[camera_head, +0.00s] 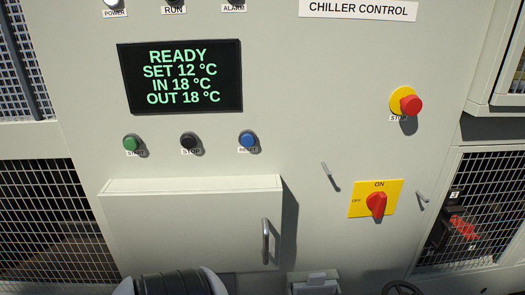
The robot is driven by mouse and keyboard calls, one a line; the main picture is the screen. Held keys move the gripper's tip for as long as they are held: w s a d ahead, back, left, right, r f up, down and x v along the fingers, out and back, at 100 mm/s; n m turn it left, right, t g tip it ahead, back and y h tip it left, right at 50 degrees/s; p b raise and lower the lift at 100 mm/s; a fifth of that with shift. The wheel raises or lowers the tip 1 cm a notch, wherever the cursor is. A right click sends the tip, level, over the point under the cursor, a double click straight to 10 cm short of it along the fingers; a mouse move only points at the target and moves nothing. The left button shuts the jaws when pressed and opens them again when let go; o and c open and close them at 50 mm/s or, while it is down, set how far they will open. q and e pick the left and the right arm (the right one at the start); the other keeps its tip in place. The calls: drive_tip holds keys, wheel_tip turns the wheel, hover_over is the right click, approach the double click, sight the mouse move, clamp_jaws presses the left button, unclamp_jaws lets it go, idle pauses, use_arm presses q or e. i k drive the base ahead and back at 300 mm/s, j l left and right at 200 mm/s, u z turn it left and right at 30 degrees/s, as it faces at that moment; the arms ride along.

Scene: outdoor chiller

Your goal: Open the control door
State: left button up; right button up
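A pale grey door panel (185,230) stands out from the lower front of the chiller control cabinet (290,120). It appears shut. A vertical metal bar handle (265,241) is fixed near its right edge. Nothing is touching the handle. The panel's lower edge is partly hidden by a black and white rounded part at the bottom of the view, which looks like part of my arm. Neither of my grippers can be seen.
Above the door are a display (180,77), green (130,143), black (189,141) and blue (247,139) buttons. To the right are a red stop button (410,105), a rotary switch (377,204) on ON, and small metal levers (330,176). Mesh panels flank the cabinet.

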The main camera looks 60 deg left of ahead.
sight(231, 231)
drive_tip(key=u, duration=2.5)
